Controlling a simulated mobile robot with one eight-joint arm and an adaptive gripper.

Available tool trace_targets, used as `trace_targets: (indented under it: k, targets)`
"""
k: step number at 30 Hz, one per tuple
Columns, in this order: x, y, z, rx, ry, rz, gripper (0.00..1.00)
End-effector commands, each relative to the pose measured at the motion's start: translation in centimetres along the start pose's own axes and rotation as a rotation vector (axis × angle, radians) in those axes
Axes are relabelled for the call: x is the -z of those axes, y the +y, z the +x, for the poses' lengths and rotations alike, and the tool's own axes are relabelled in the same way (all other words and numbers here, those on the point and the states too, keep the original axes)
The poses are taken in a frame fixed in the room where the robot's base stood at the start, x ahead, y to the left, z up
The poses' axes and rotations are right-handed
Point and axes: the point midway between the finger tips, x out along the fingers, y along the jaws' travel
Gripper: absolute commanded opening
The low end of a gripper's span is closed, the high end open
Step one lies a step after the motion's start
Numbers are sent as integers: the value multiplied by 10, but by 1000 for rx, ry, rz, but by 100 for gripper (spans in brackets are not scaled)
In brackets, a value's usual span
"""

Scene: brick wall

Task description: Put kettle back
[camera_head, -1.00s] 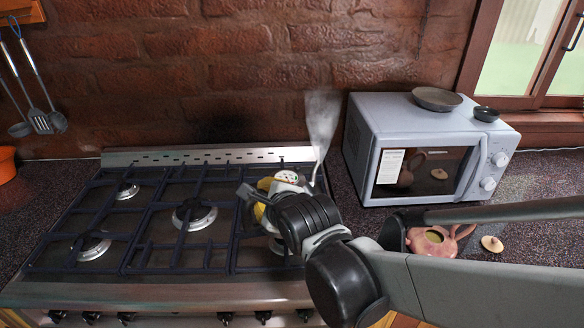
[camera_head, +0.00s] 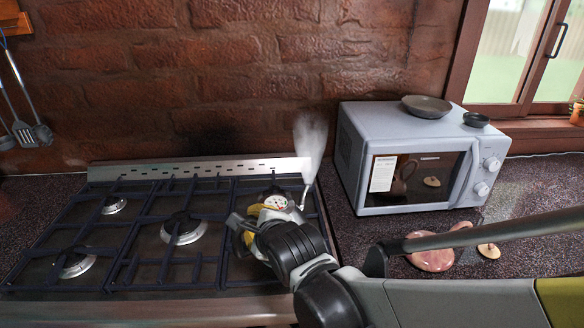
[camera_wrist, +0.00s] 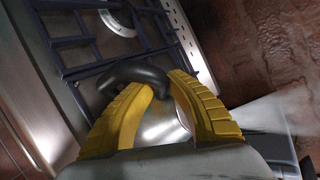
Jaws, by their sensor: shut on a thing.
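My gripper (camera_head: 247,232) is shut on the kettle, over the right-hand part of the cooktop (camera_head: 126,246). In the wrist view, the yellow fingers (camera_wrist: 165,105) close around the kettle's dark curved handle (camera_wrist: 128,74). The kettle's silver body (camera_wrist: 160,125) shows between the fingers. In the head view, a pale round part of the kettle (camera_head: 276,202) with red marks and its thin spout (camera_head: 303,196) show past the gripper. Steam rises from the spout. My gripper hides much of the kettle, and I cannot tell whether its base touches the grate.
A microwave (camera_head: 352,160) stands right of the cooktop, with a dark plate (camera_head: 427,106) and small bowl (camera_head: 476,119) on top. A pink pot (camera_head: 430,261) and a beige lid (camera_head: 489,250) lie near my arm. Left burners are clear. A brick wall (camera_head: 230,90) is behind.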

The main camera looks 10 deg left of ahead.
Motion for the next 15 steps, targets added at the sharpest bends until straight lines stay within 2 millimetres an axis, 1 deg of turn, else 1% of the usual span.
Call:
trace_targets:
  k: [8,9,10,11,15]
  targets:
    - [2,3,2,2,-1,-1,0]
    - [2,4,3,0,0,0,26]
    - [2,4,3,0,0,0,35]
    - [2,4,3,0,0,0,37]
    - [2,4,3,0,0,0,37]
